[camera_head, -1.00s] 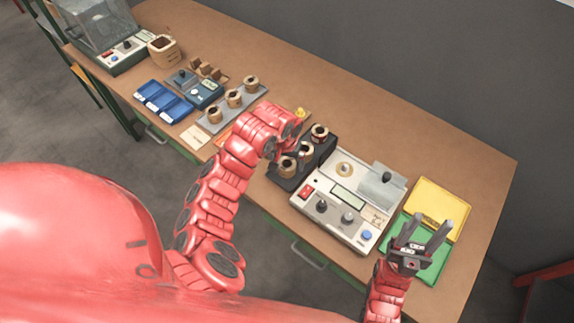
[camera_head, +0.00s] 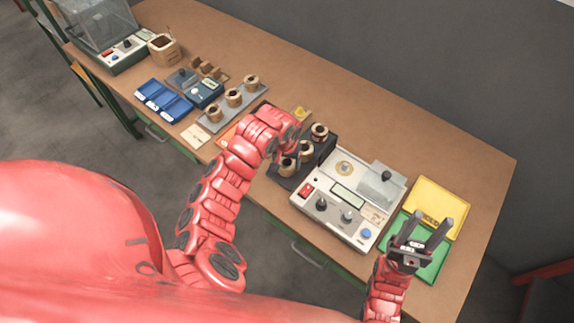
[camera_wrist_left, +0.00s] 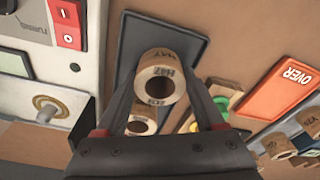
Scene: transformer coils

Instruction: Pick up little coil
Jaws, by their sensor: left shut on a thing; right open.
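My left gripper (camera_wrist_left: 160,98) is shut on a little tan coil (camera_wrist_left: 153,88) with a dark hole and printed letters. In the left wrist view it sits between the fingertips, over the dark tray (camera_wrist_left: 172,39). I cannot tell whether it touches the tray. Another coil (camera_wrist_left: 142,123) shows behind it, partly hidden by the gripper. In the head view, coils stand at the tray's far end (camera_head: 319,132) and near end (camera_head: 287,166), with the left gripper (camera_head: 296,150) above the tray. My right gripper (camera_head: 427,238) is open and empty above the green mat (camera_head: 432,264).
A grey tester (camera_head: 345,200) stands close right of the dark tray. A yellow mat (camera_head: 437,203) lies right. The table's back strip is clear.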

